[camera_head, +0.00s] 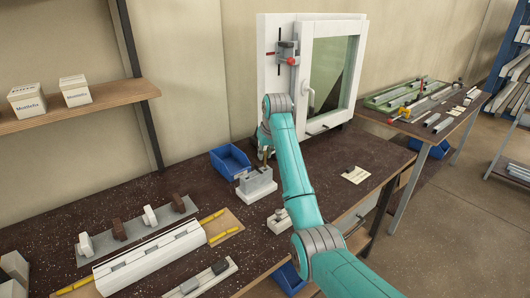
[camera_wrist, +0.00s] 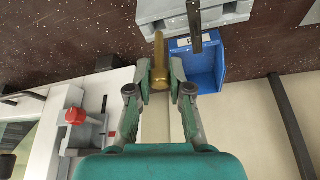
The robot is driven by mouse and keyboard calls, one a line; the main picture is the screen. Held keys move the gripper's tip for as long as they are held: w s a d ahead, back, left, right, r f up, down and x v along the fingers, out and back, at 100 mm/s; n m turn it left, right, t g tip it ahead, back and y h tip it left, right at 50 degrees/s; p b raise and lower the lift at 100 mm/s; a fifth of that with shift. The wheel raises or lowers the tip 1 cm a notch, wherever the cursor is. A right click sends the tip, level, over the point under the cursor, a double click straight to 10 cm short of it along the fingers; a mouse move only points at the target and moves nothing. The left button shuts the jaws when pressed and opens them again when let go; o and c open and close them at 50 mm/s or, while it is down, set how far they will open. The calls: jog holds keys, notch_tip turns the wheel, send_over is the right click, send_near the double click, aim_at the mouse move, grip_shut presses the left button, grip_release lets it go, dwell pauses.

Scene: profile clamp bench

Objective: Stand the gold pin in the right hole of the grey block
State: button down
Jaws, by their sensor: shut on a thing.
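My gripper (camera_wrist: 160,76) is shut on the gold pin (camera_wrist: 159,60), whose free end points toward the grey block (camera_wrist: 207,16) in the wrist view. In the head view my gripper (camera_head: 265,151) is just above the grey block (camera_head: 257,188), toward its right side. The pin is small and partly hidden there. I cannot tell whether its tip is over or inside a hole. A dark pin (camera_wrist: 195,24) shows at the block beside the gold one in the wrist view. The right hole itself is hidden.
A blue bin (camera_head: 231,161) stands close behind the block. The white window frame (camera_head: 302,75) rises behind my arm. A small light block (camera_head: 279,221) sits in front. A white profile (camera_head: 150,257) and yellow rods (camera_head: 223,236) lie at left.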

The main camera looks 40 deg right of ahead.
aim_at(265, 160)
jog(key=shift+f, duration=2.2)
jog(key=c, duration=1)
grip_release()
jog(key=shift+r, duration=0.1)
jog(key=shift+r, duration=3.9)
